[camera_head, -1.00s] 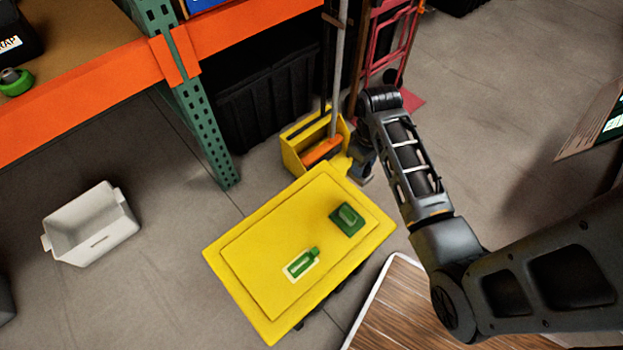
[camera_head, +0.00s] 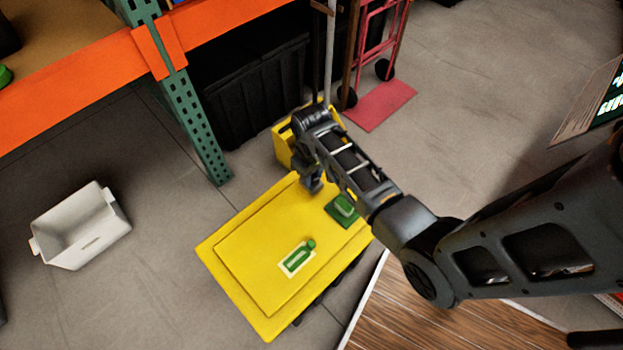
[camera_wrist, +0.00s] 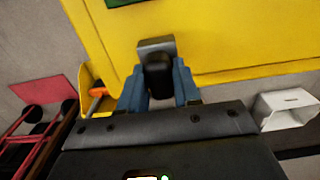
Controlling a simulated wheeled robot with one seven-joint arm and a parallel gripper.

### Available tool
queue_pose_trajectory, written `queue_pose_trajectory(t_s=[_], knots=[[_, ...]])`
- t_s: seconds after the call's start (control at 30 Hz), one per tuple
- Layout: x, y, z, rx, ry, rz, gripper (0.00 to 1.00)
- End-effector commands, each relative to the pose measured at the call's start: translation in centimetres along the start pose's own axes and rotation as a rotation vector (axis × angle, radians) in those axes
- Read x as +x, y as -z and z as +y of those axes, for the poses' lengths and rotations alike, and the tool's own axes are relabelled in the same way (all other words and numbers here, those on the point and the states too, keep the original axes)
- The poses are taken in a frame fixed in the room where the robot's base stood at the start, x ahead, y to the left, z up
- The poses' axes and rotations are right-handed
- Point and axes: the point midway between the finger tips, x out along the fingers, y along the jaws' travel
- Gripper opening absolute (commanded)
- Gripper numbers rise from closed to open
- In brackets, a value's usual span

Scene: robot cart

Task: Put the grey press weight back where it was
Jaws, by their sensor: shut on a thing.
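My gripper (camera_wrist: 158,84) is shut on the grey press weight (camera_wrist: 155,45). In the wrist view the weight shows as a grey block with a dark knob between my blue fingers. It is held over the edge of the yellow cart top (camera_wrist: 225,35). In the head view my gripper (camera_head: 312,184) hangs at the cart's far edge, and I cannot make out the weight there. A green bottle-shaped thing (camera_head: 298,257) lies on a pale patch nearer the cart's middle.
A white bin (camera_head: 80,225) is on the floor at left. An orange and green shelf post (camera_head: 195,125) rises at back left.

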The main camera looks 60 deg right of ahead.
Motion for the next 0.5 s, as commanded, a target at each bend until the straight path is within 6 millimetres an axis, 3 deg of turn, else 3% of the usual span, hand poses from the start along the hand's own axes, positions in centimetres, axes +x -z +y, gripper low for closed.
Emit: queue_pose_trajectory(t_s=[0.13,0.5], knots=[[2.0,0.1,0.0,0.0,0.0,0.001,0.0],[2.4,0.1,0.1,0.0,0.0,0.002,0.0]])
